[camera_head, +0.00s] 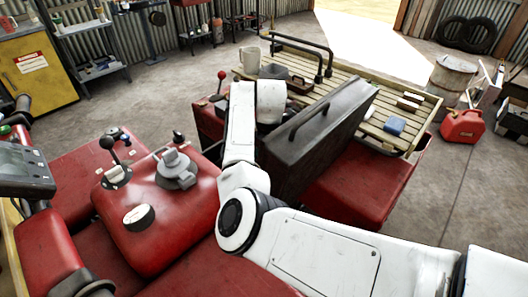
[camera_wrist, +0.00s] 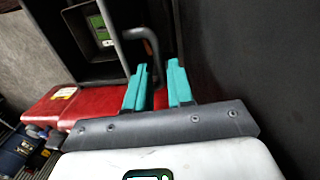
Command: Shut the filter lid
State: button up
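The filter lid appears to be the large dark panel (camera_head: 335,125) standing raised and tilted over the red bodywork in the head view. A bar handle (camera_head: 308,121) runs along its left face. In the wrist view a dark surface (camera_wrist: 250,60) fills the right side. My gripper (camera_wrist: 160,80) has two teal fingers with a gap between them, so it is open. A bent dark bar (camera_wrist: 150,38) passes by the fingers, its lower end between them in the picture; I cannot tell whether they touch. In the head view my fingers are hidden behind my white arm.
The red tank (camera_head: 160,215) with a grey cap is at left. A red fuel can (camera_head: 462,127) stands on the floor at right.

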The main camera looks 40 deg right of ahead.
grip_shut()
dwell(1.3)
